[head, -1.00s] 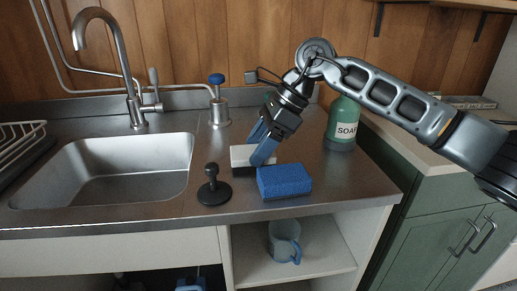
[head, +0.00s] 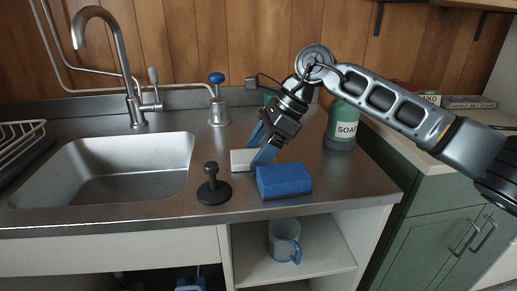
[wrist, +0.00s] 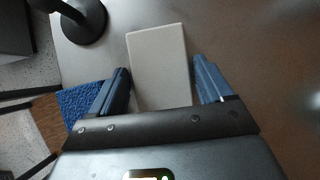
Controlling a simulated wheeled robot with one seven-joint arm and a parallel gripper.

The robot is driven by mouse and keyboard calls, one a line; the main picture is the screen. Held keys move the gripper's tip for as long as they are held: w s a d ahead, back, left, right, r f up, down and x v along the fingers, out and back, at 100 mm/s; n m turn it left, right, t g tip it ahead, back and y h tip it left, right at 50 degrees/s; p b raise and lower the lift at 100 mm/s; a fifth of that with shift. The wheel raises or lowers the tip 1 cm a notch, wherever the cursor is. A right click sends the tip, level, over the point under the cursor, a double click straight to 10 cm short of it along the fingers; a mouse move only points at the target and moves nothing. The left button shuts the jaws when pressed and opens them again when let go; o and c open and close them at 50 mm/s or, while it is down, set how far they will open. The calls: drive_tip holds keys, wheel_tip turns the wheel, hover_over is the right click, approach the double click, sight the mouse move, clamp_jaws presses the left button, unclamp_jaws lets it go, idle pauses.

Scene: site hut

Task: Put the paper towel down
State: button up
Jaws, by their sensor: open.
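The paper towel (head: 243,160) looks like a pale, flat rectangular block. It lies on the metal counter (head: 330,185) behind the blue sponge in the head view. In the wrist view the paper towel (wrist: 158,62) sits between the two blue fingers, with a visible gap on the right side. My gripper (head: 259,148) is open and low over the counter, its fingers around the towel's near part. The gripper (wrist: 162,85) hides the towel's near end in the wrist view.
A blue sponge (head: 284,181) lies just in front of the towel. A black knobbed stand (head: 213,190) is at its left, beyond which is the sink (head: 120,170). A green soap bottle (head: 341,125) stands at the right. The counter's front edge is close.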

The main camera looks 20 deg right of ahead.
drive_tip(key=v, duration=1.2)
drive_tip(key=shift+r, duration=0.15)
